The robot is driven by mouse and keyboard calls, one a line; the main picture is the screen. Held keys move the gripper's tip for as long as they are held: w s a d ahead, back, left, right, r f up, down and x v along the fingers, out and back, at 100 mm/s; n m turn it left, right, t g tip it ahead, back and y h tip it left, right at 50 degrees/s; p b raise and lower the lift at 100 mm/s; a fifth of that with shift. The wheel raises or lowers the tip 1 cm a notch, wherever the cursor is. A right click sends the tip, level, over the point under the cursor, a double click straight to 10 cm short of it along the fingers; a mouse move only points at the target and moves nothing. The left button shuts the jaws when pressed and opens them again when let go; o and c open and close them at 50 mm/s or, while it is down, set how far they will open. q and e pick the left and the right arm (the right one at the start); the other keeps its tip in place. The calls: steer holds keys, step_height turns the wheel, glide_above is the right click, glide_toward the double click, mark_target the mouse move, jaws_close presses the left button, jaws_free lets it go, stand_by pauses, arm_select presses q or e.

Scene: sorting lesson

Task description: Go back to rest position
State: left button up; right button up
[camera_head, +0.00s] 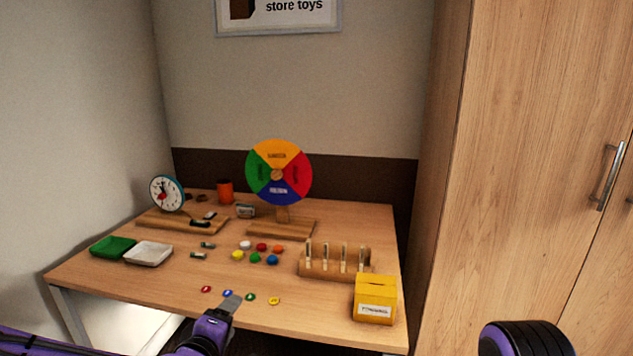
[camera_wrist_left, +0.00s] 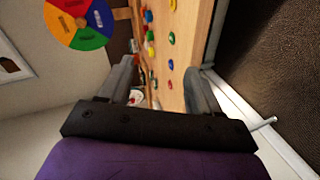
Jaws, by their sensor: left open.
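My left gripper (camera_head: 232,303) is at the front edge of the wooden table (camera_head: 340,308), near a row of small coloured pieces. In the left wrist view its two fingers (camera_wrist_left: 160,88) stand apart with nothing held between them. A rounded black and purple part of my right arm shows at the bottom right of the head view. The right gripper's fingers do not show.
On the table are a colour wheel (camera_head: 295,160), a clock (camera_head: 166,193), a green tray (camera_head: 113,247), a white tray (camera_head: 148,254), a wooden rack (camera_head: 318,268) and a yellow box (camera_head: 375,290). Several coloured discs lie mid-table. A wooden cabinet (camera_head: 530,150) stands at the right.

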arm_select(q)
steer(key=s+a+f+m+g+y+p, duration=0.1)
steer(key=s+a+f+m+g+p, duration=0.15)
steer(key=s+f, duration=0.55)
steer(key=s+a+f+m+g+y+p, duration=0.1)
steer(key=s+a+f+g+y+p, duration=0.2)
steer(key=s+f, duration=0.5)
steer(key=s+a+f+m+g+p, duration=0.1)
steer(key=s+a+f+m+g, duration=0.1)
steer(key=s, duration=0.6)
steer(key=s+a+f+m+g+p, duration=0.1)
steer(key=s+a+f+g+p, duration=0.1)
steer(key=s+a+f, duration=0.3)
steer(key=s+g, duration=0.1)
steer(key=s, duration=0.2)
steer(key=shift+s+a+f+m+y, duration=0.15)
steer(key=shift+a+f+m+y, duration=0.1)
steer(key=shift+m+y, duration=0.15)
steer(key=shift+g, duration=0.25)
